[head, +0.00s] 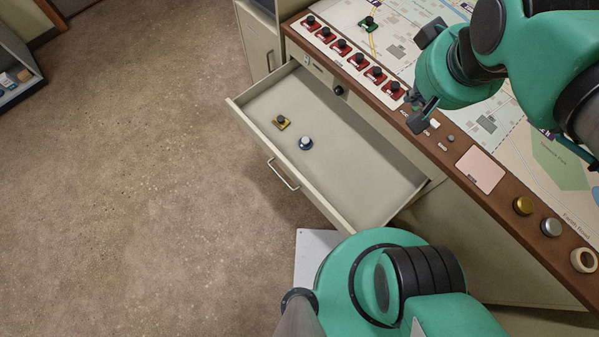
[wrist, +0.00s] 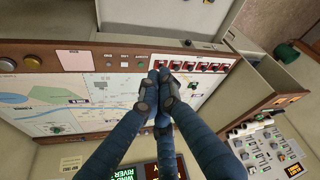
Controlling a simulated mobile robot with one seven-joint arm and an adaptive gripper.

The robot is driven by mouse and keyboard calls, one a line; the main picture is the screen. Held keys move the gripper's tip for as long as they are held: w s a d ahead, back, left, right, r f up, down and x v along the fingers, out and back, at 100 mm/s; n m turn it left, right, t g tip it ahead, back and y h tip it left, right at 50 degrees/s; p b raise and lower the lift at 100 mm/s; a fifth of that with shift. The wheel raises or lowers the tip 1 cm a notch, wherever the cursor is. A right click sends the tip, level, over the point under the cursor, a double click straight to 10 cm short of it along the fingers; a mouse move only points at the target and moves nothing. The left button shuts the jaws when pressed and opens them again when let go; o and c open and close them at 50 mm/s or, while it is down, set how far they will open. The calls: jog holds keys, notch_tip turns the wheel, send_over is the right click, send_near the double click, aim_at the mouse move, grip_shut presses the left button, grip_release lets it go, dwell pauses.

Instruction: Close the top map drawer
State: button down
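The top map drawer (head: 360,150) stands pulled far out of the console in the head view. Its front panel (head: 250,132) has a bar handle (head: 283,175) and faces the lower left.
A row of red pieces with black knobs (head: 342,46) lines the map table's wooden rim (head: 455,165). A cabinet (head: 258,42) stands beyond the drawer. Open floor (head: 130,190) lies left of the drawer.

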jog(key=w+a+f+n+g+h+p, duration=0.1)
jog(key=w+a+f+n+h, duration=0.1)
jog(key=a+f+n, duration=0.7)
jog(key=w+a+f+n+g+h, duration=0.2)
jog(key=w+a+f+n, duration=0.15)
jog(key=a+f, duration=0.95)
jog(key=s+a+f+n+t, duration=0.1)
jog(key=s+f+n, duration=0.3)
jog(key=f, duration=0.5)
jog(key=s+a+f+n+t+h+p, duration=0.1)
jog(key=s+a+f+n+t, duration=0.1)
jog(key=s+f, duration=0.4)
jog(key=s+a+f+n+t+h, duration=0.1)
jog(key=s+a+f+n, duration=0.3)
jog(key=f, duration=0.9)
jog(key=s+n, duration=0.1)
jog(key=n, duration=0.2)
jog(key=shift+s+t+p, duration=0.25)
jog(key=shift+t+p, duration=0.05)
jog(key=shift+t, duration=0.1)
jog(key=shift+f, duration=0.1)
jog(key=b, duration=0.2)
send_near(307, 190)
notch_tip(307, 190, down, 4)
jog(key=w, duration=0.1)
jog(key=shift+w+d, duration=0.85)
jog(key=shift+d, duration=0.25)
